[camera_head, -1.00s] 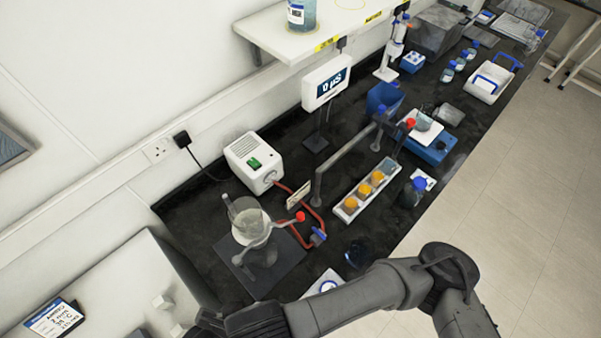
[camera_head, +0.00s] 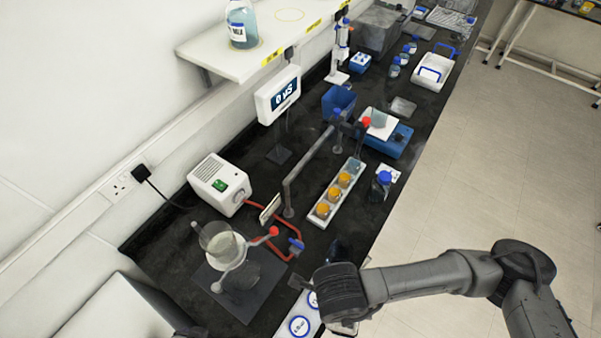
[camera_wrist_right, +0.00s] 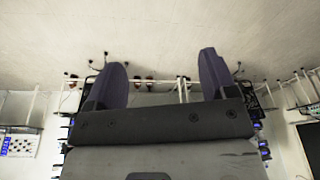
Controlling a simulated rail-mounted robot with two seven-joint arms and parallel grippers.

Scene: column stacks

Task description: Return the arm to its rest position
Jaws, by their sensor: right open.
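My right arm (camera_head: 425,280) comes in from the lower right in the head view. It bends at a dark elbow and reaches left over the front edge of the bench. Its dark wrist end (camera_head: 340,291) is near the bench's near end, above white pads with blue rings (camera_head: 299,326). In the right wrist view my right gripper (camera_wrist_right: 161,72) has its two dark fingers wide apart, with nothing between them. My left gripper is in neither view.
The black bench (camera_head: 165,245) holds a glass vessel on a stand (camera_head: 222,246), a white box with a green switch (camera_head: 220,184), a tray of orange-capped jars (camera_head: 322,211) and a blue-capped bottle (camera_head: 381,186). A shelf (camera_head: 215,62) overhangs the back. The floor (camera_head: 460,190) right of the bench is clear.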

